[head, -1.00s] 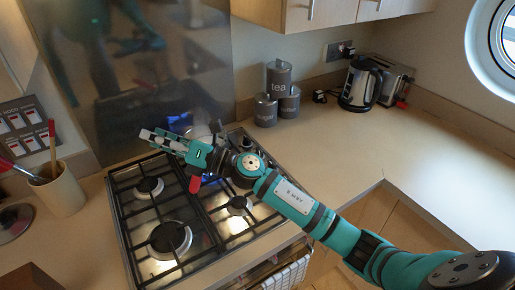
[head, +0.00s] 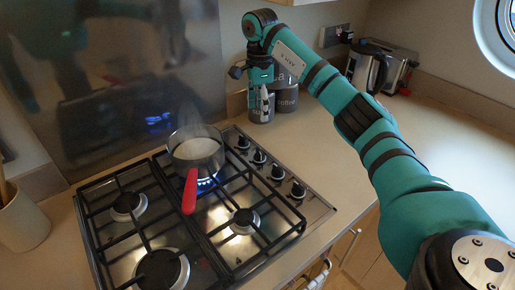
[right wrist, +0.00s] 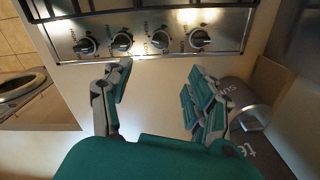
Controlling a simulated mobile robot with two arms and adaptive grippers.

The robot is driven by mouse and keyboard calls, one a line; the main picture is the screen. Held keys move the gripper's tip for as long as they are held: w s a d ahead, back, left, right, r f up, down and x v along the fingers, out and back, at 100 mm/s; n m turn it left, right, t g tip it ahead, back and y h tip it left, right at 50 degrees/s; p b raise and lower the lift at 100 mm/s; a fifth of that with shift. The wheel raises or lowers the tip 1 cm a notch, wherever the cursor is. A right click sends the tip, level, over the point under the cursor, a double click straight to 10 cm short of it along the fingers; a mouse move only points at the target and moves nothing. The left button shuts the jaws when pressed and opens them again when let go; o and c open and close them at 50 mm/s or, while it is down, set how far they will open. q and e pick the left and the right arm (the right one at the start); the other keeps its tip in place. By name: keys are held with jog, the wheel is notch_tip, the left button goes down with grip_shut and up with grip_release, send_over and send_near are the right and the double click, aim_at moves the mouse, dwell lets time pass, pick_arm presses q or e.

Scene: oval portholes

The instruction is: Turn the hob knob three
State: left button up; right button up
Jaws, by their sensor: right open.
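Several black hob knobs sit in a row on the steel strip along the hob's right edge. In the head view they run from the back knob (head: 243,142) to the front knob (head: 298,189); I cannot read any numbers. The right wrist view shows the row too, with one inner knob (right wrist: 161,39) ahead of the fingers. My right gripper (head: 264,100) points down in front of the canisters, beyond the back end of the knob row. In the right wrist view its fingers (right wrist: 160,75) are spread and empty, apart from the knobs. My left gripper is not in view.
A pan (head: 198,151) with pale contents and a red handle stands over a lit blue flame on the back right burner. Grey canisters (head: 286,98) stand close behind my right gripper. A kettle (head: 368,70) stands farther right. The worktop right of the knobs is clear.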

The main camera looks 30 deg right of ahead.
aim_at(260, 151)
notch_tip(260, 151, down, 15)
jog(key=p, duration=0.3)
jog(key=shift+r, duration=0.2)
jog(key=shift+f, duration=0.45)
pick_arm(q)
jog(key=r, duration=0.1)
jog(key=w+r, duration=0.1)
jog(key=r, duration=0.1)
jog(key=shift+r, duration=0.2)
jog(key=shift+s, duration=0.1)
